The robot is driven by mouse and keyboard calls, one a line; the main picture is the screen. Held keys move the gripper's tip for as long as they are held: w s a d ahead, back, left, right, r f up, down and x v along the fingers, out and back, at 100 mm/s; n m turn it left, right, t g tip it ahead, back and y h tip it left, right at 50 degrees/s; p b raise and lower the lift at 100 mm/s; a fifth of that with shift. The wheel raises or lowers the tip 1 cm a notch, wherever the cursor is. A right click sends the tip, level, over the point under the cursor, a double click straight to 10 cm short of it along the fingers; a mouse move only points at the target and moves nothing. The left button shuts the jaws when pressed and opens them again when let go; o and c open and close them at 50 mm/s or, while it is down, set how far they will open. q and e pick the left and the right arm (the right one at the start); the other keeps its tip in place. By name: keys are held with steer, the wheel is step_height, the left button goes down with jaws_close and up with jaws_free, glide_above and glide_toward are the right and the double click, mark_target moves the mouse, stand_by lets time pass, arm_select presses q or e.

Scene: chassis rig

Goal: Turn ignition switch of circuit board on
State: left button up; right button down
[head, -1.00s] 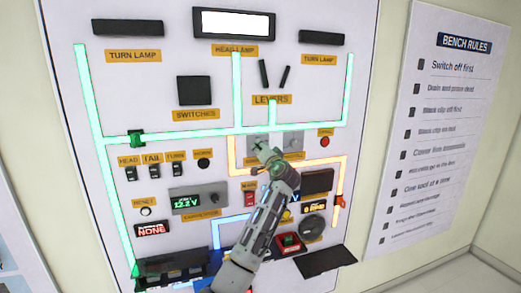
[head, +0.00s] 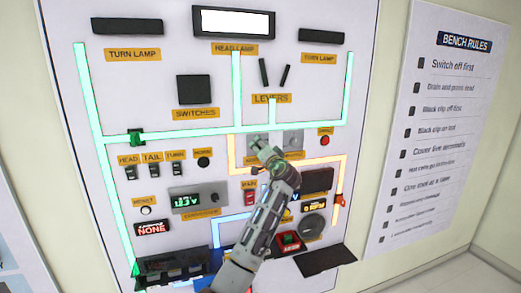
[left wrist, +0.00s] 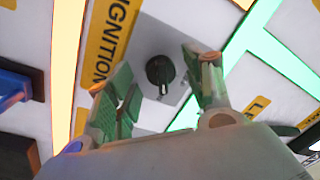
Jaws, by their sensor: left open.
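The ignition switch is a round black knob (left wrist: 160,72) with a white pointer mark. It sits on a grey plate beside the yellow IGNITION label (left wrist: 112,40) in the left wrist view. My left gripper (left wrist: 158,86) is open, its two green-padded fingers on either side of the knob, with a visible gap at each side. In the head view my left gripper (head: 266,152) is in front of the grey plates in the middle of the circuit board (head: 215,80) and hides the knob. My right gripper is not in view.
Two levers (head: 274,73) stand above my gripper. A red button (head: 325,141) and a grey plate (head: 292,140) are to its right. A meter (head: 198,200) and small switches (head: 153,170) are to the left. A bench rules sign (head: 428,130) hangs at the right.

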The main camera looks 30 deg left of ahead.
arm_select(q)
steer(key=v, duration=1.1)
steer(key=shift+s+d, duration=0.15)
steer(key=shift+d, duration=0.15)
steer(key=shift+f, duration=0.1)
